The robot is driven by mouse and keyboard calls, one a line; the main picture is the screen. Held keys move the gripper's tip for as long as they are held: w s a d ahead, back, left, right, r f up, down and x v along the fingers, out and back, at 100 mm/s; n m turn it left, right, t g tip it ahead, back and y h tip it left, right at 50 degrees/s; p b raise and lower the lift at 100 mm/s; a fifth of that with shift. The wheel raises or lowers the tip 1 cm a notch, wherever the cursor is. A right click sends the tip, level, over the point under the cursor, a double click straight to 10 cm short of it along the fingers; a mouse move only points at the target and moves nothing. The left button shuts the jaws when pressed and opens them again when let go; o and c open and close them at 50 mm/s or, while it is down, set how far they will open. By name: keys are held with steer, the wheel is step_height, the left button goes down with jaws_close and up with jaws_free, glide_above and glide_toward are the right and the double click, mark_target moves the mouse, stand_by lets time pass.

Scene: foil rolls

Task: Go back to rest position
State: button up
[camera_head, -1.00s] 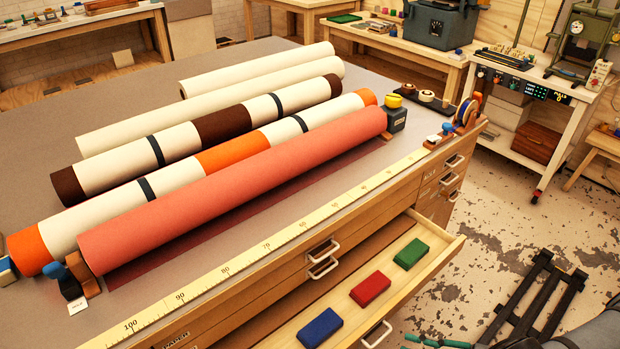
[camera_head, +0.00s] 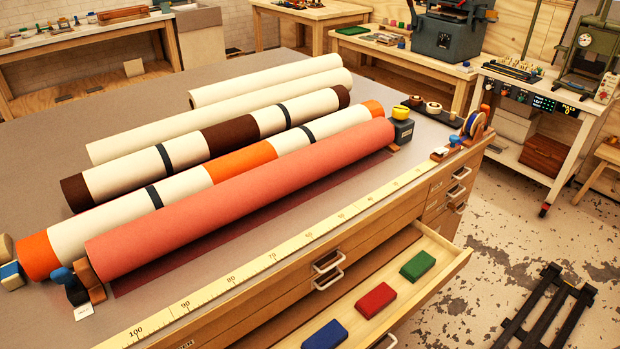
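My gripper is not in view now. A long coral-red roll (camera_head: 240,200) lies across the grey worktop (camera_head: 60,125), nearest the front edge. Behind it lie a cream and orange roll (camera_head: 185,187), a cream and dark brown roll (camera_head: 229,138), and plain cream rolls (camera_head: 150,131) at the back. Dark bands go around the orange and brown rolls.
An open drawer (camera_head: 455,262) juts from the bench front. It holds a blue block (camera_head: 325,336), a red block (camera_head: 376,300) and a green block (camera_head: 418,265). A yellow ruler strip (camera_head: 232,282) runs along the bench edge. A white cart (camera_head: 565,150) stands right.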

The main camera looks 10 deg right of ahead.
glide_toward(374, 345)
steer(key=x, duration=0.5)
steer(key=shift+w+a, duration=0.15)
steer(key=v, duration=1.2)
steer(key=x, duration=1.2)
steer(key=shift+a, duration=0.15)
